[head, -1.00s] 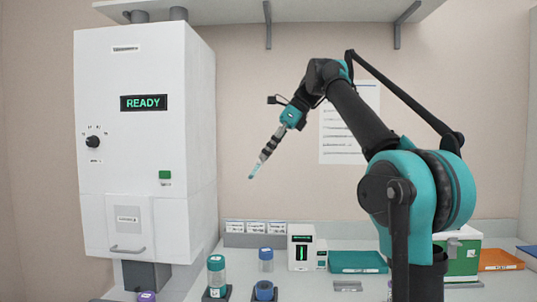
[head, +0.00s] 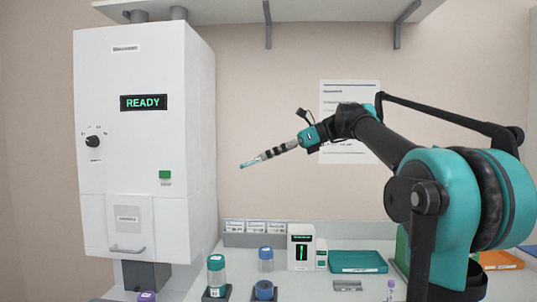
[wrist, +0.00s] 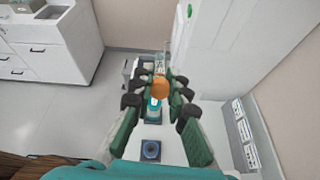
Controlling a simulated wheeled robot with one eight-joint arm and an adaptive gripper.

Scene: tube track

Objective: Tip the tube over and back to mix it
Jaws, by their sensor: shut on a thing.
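My gripper (head: 268,155) is up in the air in front of the beige wall, right of the white cabinet. It points left and slightly down. It is shut on the tube (head: 247,163), whose pale bluish end sticks out past the fingers, lying close to level. In the wrist view, my gripper (wrist: 160,94) has a rounded orange part (wrist: 160,88) between its fingers, with a clear length of the tube (wrist: 162,62) beyond it. The fingers hide part of the tube, and I cannot make out its contents.
The white cabinet (head: 140,215) with a READY display stands at left. Below, the bench holds a teal-capped jar (head: 216,273), a blue-capped jar (head: 266,258), a blue round item (head: 264,291), a small white device (head: 301,250) and a teal tray (head: 357,262). The air around the tube is clear.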

